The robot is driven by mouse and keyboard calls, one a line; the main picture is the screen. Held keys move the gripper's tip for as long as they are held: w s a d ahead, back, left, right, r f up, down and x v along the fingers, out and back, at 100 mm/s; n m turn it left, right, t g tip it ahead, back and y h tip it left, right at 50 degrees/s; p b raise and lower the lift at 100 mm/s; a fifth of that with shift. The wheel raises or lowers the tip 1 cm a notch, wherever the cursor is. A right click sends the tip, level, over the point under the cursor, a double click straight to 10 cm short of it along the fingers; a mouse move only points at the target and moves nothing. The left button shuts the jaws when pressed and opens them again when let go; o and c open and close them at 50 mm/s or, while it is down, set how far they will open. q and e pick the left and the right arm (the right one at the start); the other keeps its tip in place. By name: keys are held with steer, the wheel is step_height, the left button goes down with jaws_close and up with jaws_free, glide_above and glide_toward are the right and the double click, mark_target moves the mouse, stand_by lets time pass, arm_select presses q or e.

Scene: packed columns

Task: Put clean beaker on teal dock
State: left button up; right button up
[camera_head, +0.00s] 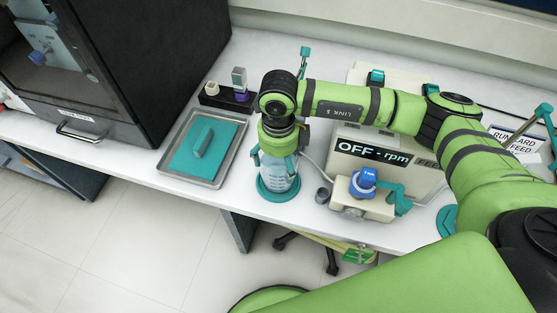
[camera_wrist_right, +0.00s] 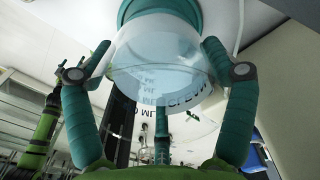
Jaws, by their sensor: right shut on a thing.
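The clear, bluish beaker (camera_head: 278,177) with printed markings is upright near the front edge of the white bench. My right gripper (camera_head: 274,161) is shut on it from above, with its teal fingers on either side. The right wrist view shows the beaker (camera_wrist_right: 160,65) between the two fingers (camera_wrist_right: 158,68). A round teal dock (camera_head: 278,193) lies directly under the beaker, and its teal rim (camera_wrist_right: 160,8) shows past the beaker's far end. I cannot tell whether the base touches the dock. I do not see my left gripper in the head view.
A rpm machine (camera_head: 375,160) with a blue knob stands close on the right, a small grey cup (camera_head: 322,195) between. A black rack (camera_head: 225,97) is behind; a dark cabinet (camera_head: 130,70) stands far left.

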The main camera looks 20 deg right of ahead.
steer(key=shift+w+f, duration=0.1)
steer(key=shift+f, duration=0.55)
steer(key=shift+f, duration=0.15)
steer(key=o, duration=1.5)
